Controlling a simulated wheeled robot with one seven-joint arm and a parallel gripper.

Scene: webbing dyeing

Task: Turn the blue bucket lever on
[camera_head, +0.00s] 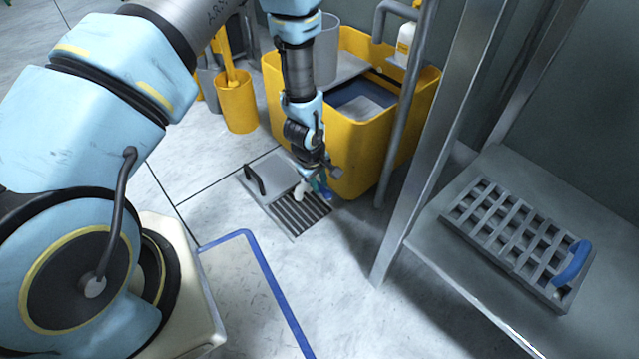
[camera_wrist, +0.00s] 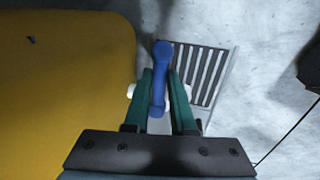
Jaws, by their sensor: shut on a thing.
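A blue lever (camera_wrist: 161,75) shows in the wrist view, pointing up the picture between the green fingers of my gripper (camera_wrist: 160,95). The fingers are shut on it, one on each side of its shaft. The yellow bucket wall (camera_wrist: 65,80) fills the left of that view. In the head view my gripper (camera_head: 315,186) is low at the front corner of the yellow mop bucket (camera_head: 354,165), above a floor drain. A bit of blue shows at the fingertips there. The lever's mount is hidden, and I cannot tell its exact turn.
The drain grate (camera_head: 297,211) lies below my gripper, with a grey lid and handle (camera_head: 262,180) beside it. A metal shelf (camera_head: 450,240) with a blue-handled grate (camera_head: 515,240) stands at right. A small yellow bin (camera_head: 237,105) stands left. Open floor lies in front.

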